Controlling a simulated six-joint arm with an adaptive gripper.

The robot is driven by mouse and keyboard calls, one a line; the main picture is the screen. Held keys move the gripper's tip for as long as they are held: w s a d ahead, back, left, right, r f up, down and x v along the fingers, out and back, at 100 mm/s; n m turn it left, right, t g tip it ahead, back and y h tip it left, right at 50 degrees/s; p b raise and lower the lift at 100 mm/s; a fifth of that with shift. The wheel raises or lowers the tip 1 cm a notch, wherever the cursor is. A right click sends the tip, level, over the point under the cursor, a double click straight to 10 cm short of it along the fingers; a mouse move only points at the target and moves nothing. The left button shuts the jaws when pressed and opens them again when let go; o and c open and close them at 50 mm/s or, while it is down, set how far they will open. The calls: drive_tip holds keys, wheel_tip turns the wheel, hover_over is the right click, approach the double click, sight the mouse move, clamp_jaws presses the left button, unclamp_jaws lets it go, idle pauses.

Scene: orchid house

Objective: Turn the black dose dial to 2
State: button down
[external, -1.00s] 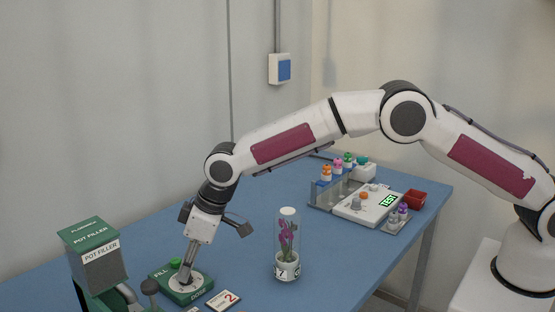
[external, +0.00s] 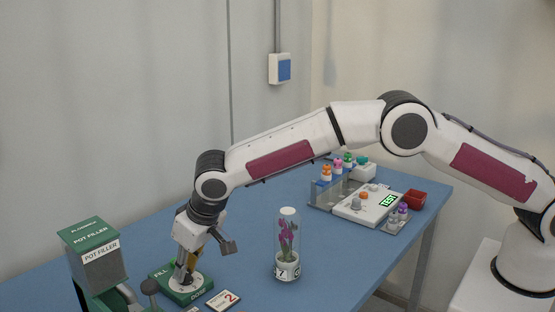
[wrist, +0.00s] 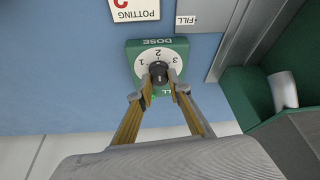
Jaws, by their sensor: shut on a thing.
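The black dose dial (wrist: 159,70) sits on a white disc marked 1, 2 and 3 on the green DOSE box (wrist: 134,50), which also shows in the external view (external: 200,293). My gripper (wrist: 155,84) is shut on the dial, with one finger on each side of it. In the external view my gripper (external: 184,278) reaches down onto the disc and hides the dial. I cannot clearly tell which number the dial's mark points to. A card with a red 2 (external: 223,300) lies beside the box.
The pot filler (external: 95,255) stands left of the box, close to my gripper. A glass tube with a purple orchid (external: 288,245) stands to the right. A rack with a device and colored-capped vials (external: 350,205) is farther back. The blue table (external: 245,210) between is clear.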

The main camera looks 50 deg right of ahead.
drive_tip(key=shift+m, duration=0.3)
idle(0.4)
drive_tip(key=c, duration=1.9)
unclamp_jaws()
drive_tip(key=v, duration=1.1)
drive_tip(key=shift+s+r, duration=0.2)
drive_tip(key=shift+r, duration=0.2)
